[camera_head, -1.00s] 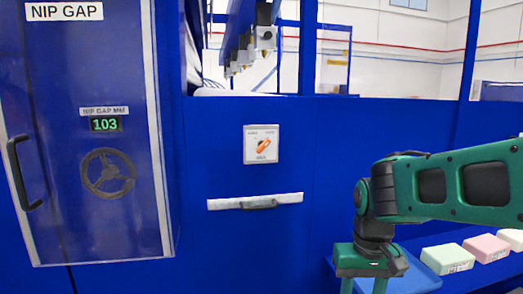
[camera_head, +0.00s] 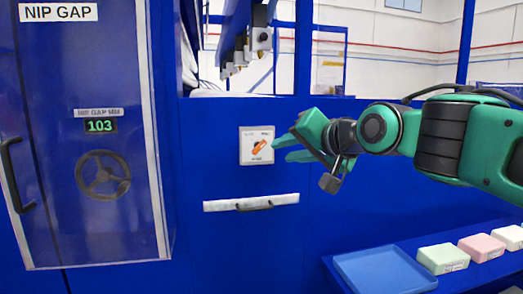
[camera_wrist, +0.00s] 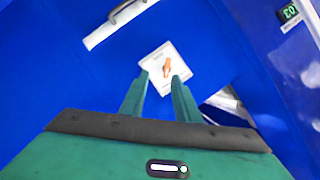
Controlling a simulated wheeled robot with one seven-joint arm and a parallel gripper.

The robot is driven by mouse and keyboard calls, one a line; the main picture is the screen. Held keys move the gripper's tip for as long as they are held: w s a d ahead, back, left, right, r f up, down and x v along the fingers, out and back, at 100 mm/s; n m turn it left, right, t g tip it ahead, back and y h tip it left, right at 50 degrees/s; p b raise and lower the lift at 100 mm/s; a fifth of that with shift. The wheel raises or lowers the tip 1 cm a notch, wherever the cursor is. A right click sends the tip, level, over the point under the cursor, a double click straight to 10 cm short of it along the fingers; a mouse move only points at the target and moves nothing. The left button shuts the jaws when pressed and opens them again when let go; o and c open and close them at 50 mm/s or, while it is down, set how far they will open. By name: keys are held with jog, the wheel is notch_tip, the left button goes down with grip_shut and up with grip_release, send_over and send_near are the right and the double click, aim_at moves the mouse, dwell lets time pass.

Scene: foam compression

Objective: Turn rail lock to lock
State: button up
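The rail lock is an orange handle (camera_head: 259,147) on a small white square plate (camera_head: 245,157) on the blue machine front. The handle sits tilted on its plate. It also shows in the wrist view as an orange handle (camera_wrist: 167,68), beyond my fingertips. My gripper (camera_head: 276,150) is just right of the plate in the head view, pointing at it. In the wrist view my gripper (camera_wrist: 162,82) has its two fingers apart with nothing between them. The fingertips overlap the plate's near edge in that view; I cannot tell whether they touch it. The plate's lettering is too small to read.
A grey bar with a dark handle (camera_head: 254,207) is below the plate. The NIP GAP cabinet (camera_head: 80,225) with a handwheel and a 103 display stands at left. A blue tray (camera_head: 385,272) and green, pink and white foam blocks (camera_head: 443,257) lie at lower right.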

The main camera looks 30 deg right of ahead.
aim_at(261, 148)
jog(key=x, duration=0.3)
jog(key=r+x, duration=0.1)
jog(key=x, duration=0.6)
jog(key=shift+w+a+r, duration=0.25)
jog(key=shift+w, duration=0.25)
grip_shut()
